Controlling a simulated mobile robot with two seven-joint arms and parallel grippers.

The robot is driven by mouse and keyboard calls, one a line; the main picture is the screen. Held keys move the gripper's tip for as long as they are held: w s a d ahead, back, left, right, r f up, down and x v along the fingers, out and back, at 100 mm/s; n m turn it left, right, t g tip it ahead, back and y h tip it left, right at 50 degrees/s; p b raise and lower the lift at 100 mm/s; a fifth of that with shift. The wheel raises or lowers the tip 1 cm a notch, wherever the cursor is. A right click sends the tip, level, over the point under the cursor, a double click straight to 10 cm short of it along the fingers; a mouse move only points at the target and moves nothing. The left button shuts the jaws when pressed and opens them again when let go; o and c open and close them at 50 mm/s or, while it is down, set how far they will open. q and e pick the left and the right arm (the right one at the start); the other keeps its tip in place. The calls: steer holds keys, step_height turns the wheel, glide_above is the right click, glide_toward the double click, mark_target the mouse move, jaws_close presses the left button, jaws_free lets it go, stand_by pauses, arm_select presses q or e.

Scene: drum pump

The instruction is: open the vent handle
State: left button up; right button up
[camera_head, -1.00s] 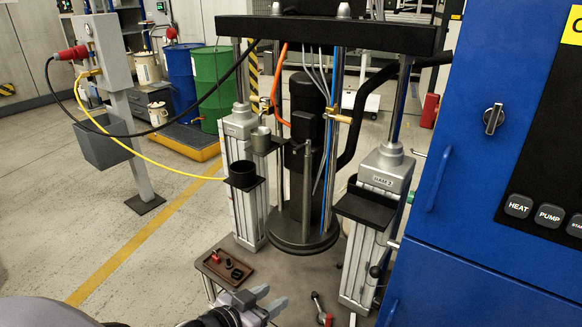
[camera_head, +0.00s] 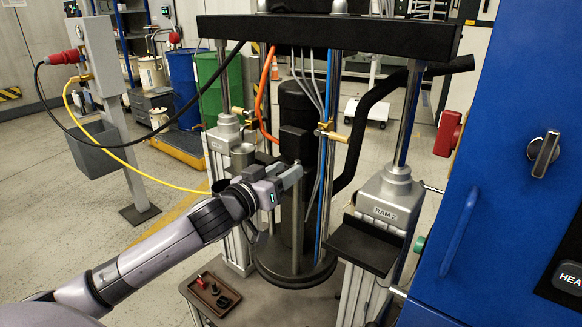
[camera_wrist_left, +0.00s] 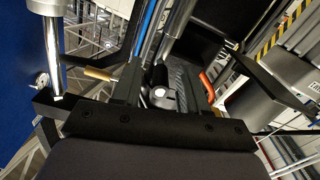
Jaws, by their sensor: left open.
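My left gripper (camera_head: 287,174) is open in front of the black pump column (camera_head: 300,105), in the middle of the head view. A thin grey upright rod (camera_head: 295,222) rises from the round plate (camera_head: 264,277) below the fingers. Its top is hidden behind or between them, so I cannot tell whether they touch. A brass valve with a tan handle (camera_head: 336,136) sits to the right and higher, apart from the gripper. That handle also shows in the left wrist view (camera_wrist_left: 98,74). Neither part is labelled as the vent. My right gripper is not in view.
The RAM 2 post (camera_head: 391,190) and blue cabinet (camera_head: 480,190) stand at right. A black crossbeam (camera_head: 330,35) spans above. Orange hose (camera_head: 261,100) and blue line (camera_head: 325,205) run near the column. A brown tray (camera_head: 212,293) lies at lower left.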

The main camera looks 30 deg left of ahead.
arm_select(q)
steer(key=shift+w+d, duration=0.1)
steer(key=shift+w, duration=1.3)
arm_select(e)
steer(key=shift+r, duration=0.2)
arm_select(q)
steer(key=shift+c, duration=0.2)
jaws_close()
